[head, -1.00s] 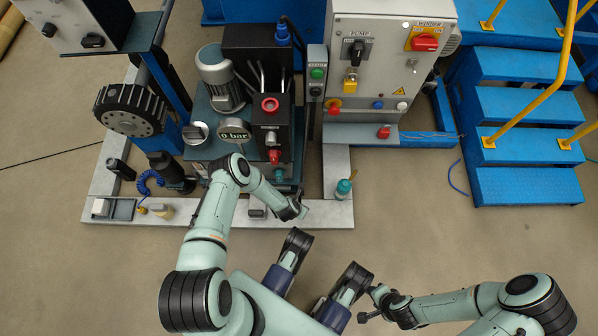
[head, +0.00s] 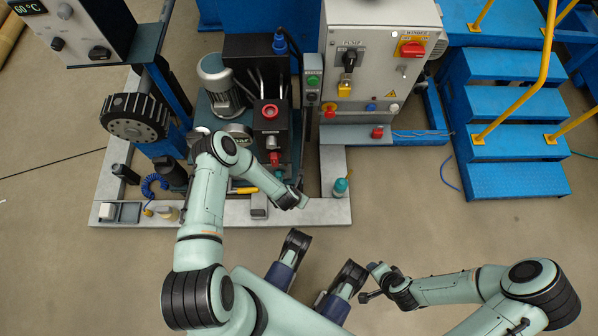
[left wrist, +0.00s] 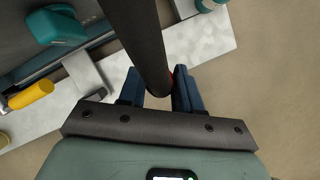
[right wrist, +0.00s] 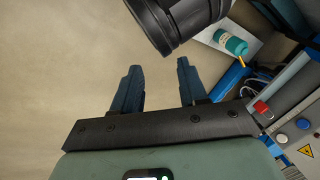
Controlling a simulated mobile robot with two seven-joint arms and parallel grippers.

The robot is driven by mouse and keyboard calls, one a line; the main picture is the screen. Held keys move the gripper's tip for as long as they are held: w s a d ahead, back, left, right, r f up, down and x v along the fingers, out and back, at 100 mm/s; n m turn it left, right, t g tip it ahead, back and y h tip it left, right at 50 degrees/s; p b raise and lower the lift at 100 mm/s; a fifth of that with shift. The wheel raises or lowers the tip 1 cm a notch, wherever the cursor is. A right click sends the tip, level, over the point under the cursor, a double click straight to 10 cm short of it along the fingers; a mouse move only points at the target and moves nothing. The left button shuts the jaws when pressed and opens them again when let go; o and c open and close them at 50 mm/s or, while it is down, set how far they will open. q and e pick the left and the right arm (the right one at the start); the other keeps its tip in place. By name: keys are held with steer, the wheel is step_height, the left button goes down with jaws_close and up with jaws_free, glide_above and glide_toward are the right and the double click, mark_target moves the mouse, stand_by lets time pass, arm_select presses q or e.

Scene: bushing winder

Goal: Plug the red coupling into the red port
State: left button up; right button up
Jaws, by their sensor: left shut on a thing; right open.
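My left gripper (head: 297,201) hangs over the front edge of the pale base frame, beside the pump unit. In the left wrist view its fingers (left wrist: 156,92) are shut around the end of a dark cylindrical part (left wrist: 146,45). A sliver of red, seemingly the red coupling (left wrist: 171,79), shows between them; the rest is hidden. On the pump unit, a red ring (head: 269,111) sits on the black box and a smaller red fitting (head: 275,158) lies below it. I cannot tell which is the red port. My right gripper (head: 372,282) is open and empty, also in the right wrist view (right wrist: 157,85).
A teal fitting (left wrist: 57,25) and a yellow handle (left wrist: 30,95) lie left of my left gripper. A teal bottle (head: 340,186) stands on the frame to its right. The control cabinet (head: 378,60) and blue steps (head: 515,180) are behind. The floor in front is clear.

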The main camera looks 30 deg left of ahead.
arm_select(q)
jaws_close()
steer(key=w+r+m+g+h+p, duration=0.15)
steer(key=w+r+m+p, duration=0.35)
steer(key=r, duration=0.8)
steer(key=w+r+m+g+h+p, duration=0.1)
steer(key=w+r+m+h+p, duration=0.15)
steer(key=w+r+m, duration=0.75)
steer(key=s+a+r+n+t+y+p, duration=0.1)
steer(key=s+a+r+n+y+p, duration=0.1)
steer(key=a+r+n+p, duration=0.4)
steer(key=s+a+r+n+t+y+p, duration=0.1)
steer(key=a+r+n+p, duration=0.5)
steer(key=r, duration=0.8)
steer(key=s+a+n+y, duration=0.1)
steer(key=s+a+n, duration=0.1)
steer(key=a+n, duration=0.1)
steer(key=shift+s+a+r+p, duration=0.25)
steer(key=shift+a+p, duration=0.1)
steer(key=shift+a, duration=0.1)
arm_select(e)
steer(key=s+a+r+g, duration=0.1)
steer(key=s+a+r, duration=0.1)
steer(key=r, duration=0.8)
steer(key=s+a+r+g+y, duration=0.1)
steer(key=s+r, duration=0.3)
steer(key=r, duration=0.6)
steer(key=shift+s+a+r+n+g, duration=0.3)
steer(key=shift+a+n+g, duration=0.1)
steer(key=shift+g, duration=0.2)
